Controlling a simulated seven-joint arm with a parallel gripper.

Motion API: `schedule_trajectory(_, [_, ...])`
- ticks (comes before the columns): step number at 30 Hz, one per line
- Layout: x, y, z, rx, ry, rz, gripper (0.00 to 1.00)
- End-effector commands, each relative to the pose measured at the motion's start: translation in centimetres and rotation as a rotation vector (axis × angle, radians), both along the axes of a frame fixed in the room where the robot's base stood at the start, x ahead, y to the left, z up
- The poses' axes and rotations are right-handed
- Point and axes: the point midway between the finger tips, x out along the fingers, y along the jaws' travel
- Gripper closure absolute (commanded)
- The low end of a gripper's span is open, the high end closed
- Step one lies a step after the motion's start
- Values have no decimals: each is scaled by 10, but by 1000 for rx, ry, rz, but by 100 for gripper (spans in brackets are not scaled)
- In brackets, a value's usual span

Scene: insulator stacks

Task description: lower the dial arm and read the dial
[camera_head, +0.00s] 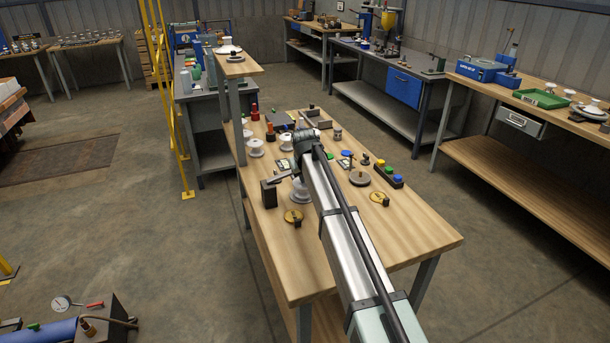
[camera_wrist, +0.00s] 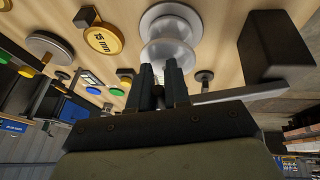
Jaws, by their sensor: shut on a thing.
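The dial arm is a thin grey bar (camera_wrist: 240,94) that runs from a dark upright block (camera_wrist: 275,48) to my gripper. In the head view the bar (camera_head: 281,179) leaves the top of the block (camera_head: 268,194) near the bench's left edge. My gripper (camera_wrist: 160,80) has its fingers close together, shut on a small dark part at the bar's end. I see no readable dial face on the dial arm.
Yellow discs stand close by, one marked 15 mm (camera_wrist: 103,38) and another near the left bench edge (camera_head: 293,216). The bench's front (camera_head: 400,243) is clear.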

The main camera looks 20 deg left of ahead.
Motion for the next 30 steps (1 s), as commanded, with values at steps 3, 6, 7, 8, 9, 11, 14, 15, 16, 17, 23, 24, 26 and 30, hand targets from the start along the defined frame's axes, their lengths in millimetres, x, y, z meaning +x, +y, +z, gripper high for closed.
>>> schedule_trajectory(3, [-2,3,-1,4,2,3,100])
schedule_trajectory(6, [-2,3,-1,5,3,4,100])
schedule_trajectory(7, [-2,3,-1,5,3,4,100])
schedule_trajectory(8, [-2,3,-1,5,3,4,100])
schedule_trajectory(9, [-2,4,-1,5,3,4,100])
schedule_trajectory(11, [-3,4,-1,5,3,4,80])
schedule_trajectory(14, [-2,3,-1,5,3,4,71])
schedule_trajectory(15, [-2,3,-1,5,3,4,67])
schedule_trajectory(16, [-2,3,-1,4,3,3,64])
schedule_trajectory(17, [-2,3,-1,3,3,3,62])
schedule_trajectory(23, [-1,2,0,2,1,2,62])
schedule_trajectory(24, [-1,2,0,2,1,2,62])
schedule_trajectory(26, [-1,2,0,2,1,2,62])
schedule_trajectory(30, [-2,1,1,2,0,2,62])
